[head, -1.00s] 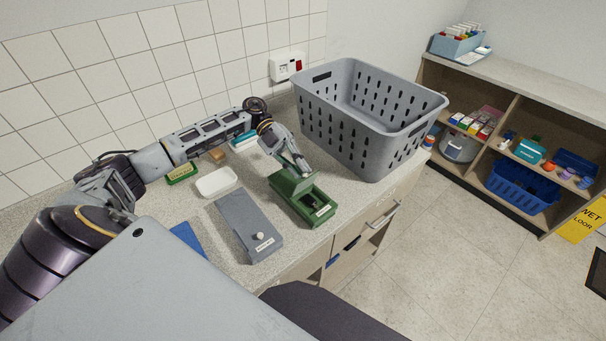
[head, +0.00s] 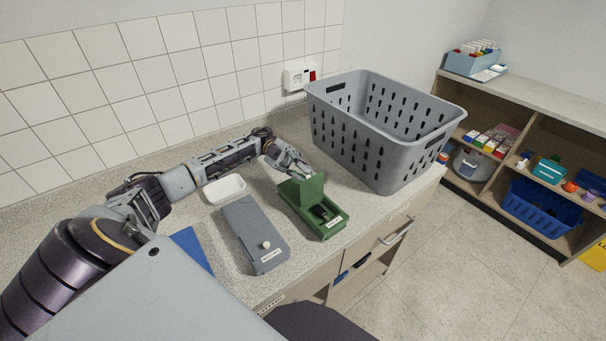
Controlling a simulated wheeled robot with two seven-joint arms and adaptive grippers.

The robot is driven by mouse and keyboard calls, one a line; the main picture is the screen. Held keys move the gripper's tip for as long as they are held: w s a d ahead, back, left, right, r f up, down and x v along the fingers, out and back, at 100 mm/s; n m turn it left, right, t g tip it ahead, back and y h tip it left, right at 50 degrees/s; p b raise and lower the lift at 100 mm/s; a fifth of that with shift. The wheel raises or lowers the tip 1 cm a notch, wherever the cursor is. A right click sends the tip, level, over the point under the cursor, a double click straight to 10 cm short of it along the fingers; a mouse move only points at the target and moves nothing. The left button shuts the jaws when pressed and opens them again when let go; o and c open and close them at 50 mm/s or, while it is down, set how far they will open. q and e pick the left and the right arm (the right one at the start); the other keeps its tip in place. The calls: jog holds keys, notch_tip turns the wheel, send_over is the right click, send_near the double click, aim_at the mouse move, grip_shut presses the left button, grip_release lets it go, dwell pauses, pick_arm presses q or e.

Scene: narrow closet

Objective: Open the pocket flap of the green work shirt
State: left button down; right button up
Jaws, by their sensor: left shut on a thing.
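The green work shirt's pocket shows as a green box-like piece (head: 330,227) on the counter, with a small pale label on its front. Its green flap (head: 304,191) stands raised at the back end, and a dark item (head: 322,211) shows in the open pocket. My left gripper (head: 302,172) reaches in from behind and is shut on the flap's upper edge; the fingertips are partly hidden by the flap. My right gripper is not in view.
A grey folded piece with a pale knob (head: 252,236) lies just left of the green pocket. A white dish (head: 223,189) and a blue flat item (head: 192,250) are further left. A large grey laundry basket (head: 384,132) stands close on the right. The counter's front edge is near.

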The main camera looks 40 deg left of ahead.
pick_arm(q)
jog(key=c, duration=1.5)
grip_release()
jog(key=shift+o, duration=0.2)
notch_tip(320, 180, up, 10)
